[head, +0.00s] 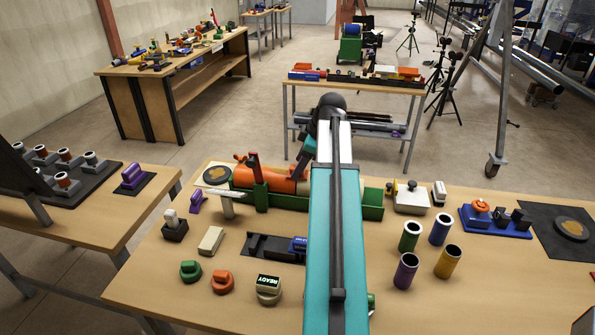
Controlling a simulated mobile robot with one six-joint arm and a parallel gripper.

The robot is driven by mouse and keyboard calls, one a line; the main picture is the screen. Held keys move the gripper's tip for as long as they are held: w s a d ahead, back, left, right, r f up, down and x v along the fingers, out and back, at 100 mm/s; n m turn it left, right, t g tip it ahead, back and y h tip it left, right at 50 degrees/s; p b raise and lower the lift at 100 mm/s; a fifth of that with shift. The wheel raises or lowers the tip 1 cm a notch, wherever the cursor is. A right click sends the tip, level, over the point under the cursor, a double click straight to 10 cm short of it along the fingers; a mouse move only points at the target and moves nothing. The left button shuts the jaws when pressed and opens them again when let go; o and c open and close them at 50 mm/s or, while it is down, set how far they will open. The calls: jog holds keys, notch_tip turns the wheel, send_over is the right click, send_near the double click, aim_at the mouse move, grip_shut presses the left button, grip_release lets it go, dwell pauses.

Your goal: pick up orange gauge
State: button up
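A small round orange piece with a raised grip, which looks like the orange gauge (222,282), rests on the near wooden table (150,285), left of my teal arm. A similar green piece (190,271) sits just left of it. A round pale piece with a dark block marked READY (268,290) sits to its right. My arm crosses the table from the bottom edge up to a dark rounded joint, well right of the orange gauge. My gripper's fingers do not show, so I cannot see whether it holds anything.
A green tray (373,205) with an orange cylinder (270,179) lies behind. Upright purple (405,271) and yellow (448,262) tubes stand right of my arm, with several other parts around. A cream block (211,240) lies behind the gauge. The table in front of the gauge is clear.

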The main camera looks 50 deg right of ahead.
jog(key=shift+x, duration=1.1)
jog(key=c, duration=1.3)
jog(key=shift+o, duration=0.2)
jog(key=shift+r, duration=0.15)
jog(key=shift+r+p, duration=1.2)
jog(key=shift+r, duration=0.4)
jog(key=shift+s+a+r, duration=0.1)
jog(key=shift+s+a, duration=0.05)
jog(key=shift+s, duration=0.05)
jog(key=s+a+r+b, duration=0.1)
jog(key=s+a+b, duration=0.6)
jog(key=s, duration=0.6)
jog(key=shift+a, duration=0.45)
